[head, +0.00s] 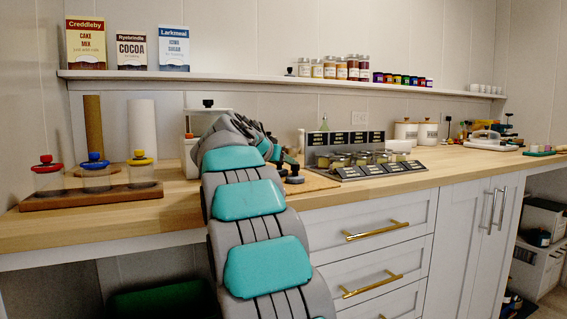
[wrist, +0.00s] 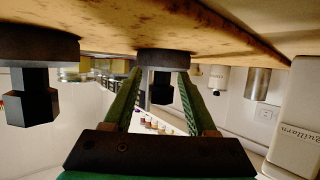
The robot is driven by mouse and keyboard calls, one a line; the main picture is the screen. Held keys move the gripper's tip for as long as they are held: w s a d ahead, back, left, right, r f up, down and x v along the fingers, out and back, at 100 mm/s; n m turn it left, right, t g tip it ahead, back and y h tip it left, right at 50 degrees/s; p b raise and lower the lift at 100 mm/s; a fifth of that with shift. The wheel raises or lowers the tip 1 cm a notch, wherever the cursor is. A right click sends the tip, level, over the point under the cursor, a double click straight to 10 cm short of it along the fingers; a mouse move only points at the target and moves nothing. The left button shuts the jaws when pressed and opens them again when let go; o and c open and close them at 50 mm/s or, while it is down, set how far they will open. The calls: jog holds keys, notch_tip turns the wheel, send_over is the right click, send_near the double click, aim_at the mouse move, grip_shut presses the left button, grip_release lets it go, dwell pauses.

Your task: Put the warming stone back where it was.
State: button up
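Two dark round pieces with knob-like handles show in the wrist view, which is upside down, with the worktop at the top. One dark knobbed piece (wrist: 160,62) is between and beyond the fingertips of my gripper (wrist: 160,78). The other knobbed piece (wrist: 35,75) is to the left, outside the fingers. My green fingers are apart, with gaps on both sides of the near knob, so my gripper is open. In the head view a dark knobbed piece (head: 293,174) sits on the worktop beside my arm's end; my arm hides much around it. Which piece is the warming stone I cannot tell.
A stepped rack (head: 350,172) with dark labels and several jars stands right of my arm. A wooden tray (head: 92,196) with several lidded jars is at left. White canisters (head: 427,133) stand farther back. The front strip of worktop (head: 130,218) is clear.

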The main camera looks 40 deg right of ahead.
notch_tip(320, 180, down, 2)
jog(key=shift+d+f, duration=0.1)
jog(key=shift+r+p, duration=0.7)
jog(key=shift+p, duration=0.2)
jog(key=v, duration=0.8)
jog(key=r+b+v, duration=0.1)
jog(key=v, duration=0.3)
jog(key=shift+r, duration=0.15)
